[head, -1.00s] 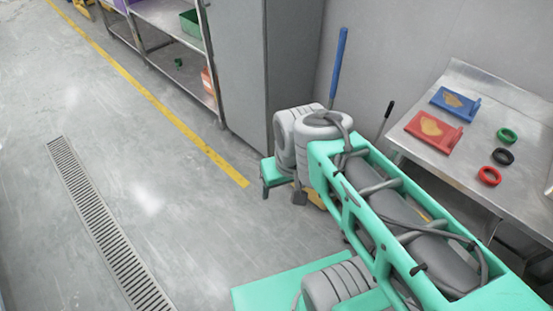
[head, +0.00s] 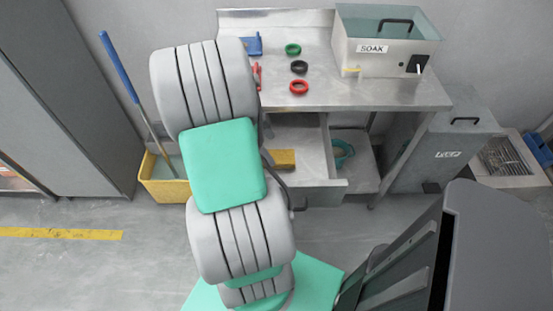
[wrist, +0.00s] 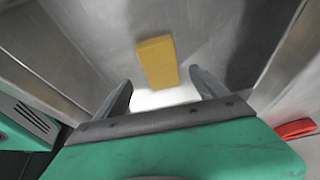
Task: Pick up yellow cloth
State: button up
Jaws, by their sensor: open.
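The yellow cloth (head: 284,159) is a folded, flat block lying in the open metal drawer (head: 313,158) under the steel table. In the wrist view the cloth (wrist: 157,62) lies on the metal floor of the drawer, just beyond the fingertips, nearly in line with the gap between them. My gripper (wrist: 161,88) is open and empty, pointing down into the drawer and apart from the cloth. In the head view my arm hides the gripper and the drawer's left part.
The steel table (head: 345,92) above holds red, black and green rings and the SOAK box (head: 385,60). Drawer walls flank the cloth. A yellow mop bucket (head: 163,178) stands left, a grey lidded bin (head: 440,150) right. A red piece (wrist: 295,128) shows at the wrist view's right.

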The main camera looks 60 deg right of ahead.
aim_at(277, 156)
jog(key=x, duration=0.5)
jog(key=shift+s+d+f, duration=0.1)
jog(key=shift+d+f, duration=0.1)
jog(key=shift+f, duration=0.1)
jog(key=c, duration=1.6)
jog(key=shift+r, duration=0.1)
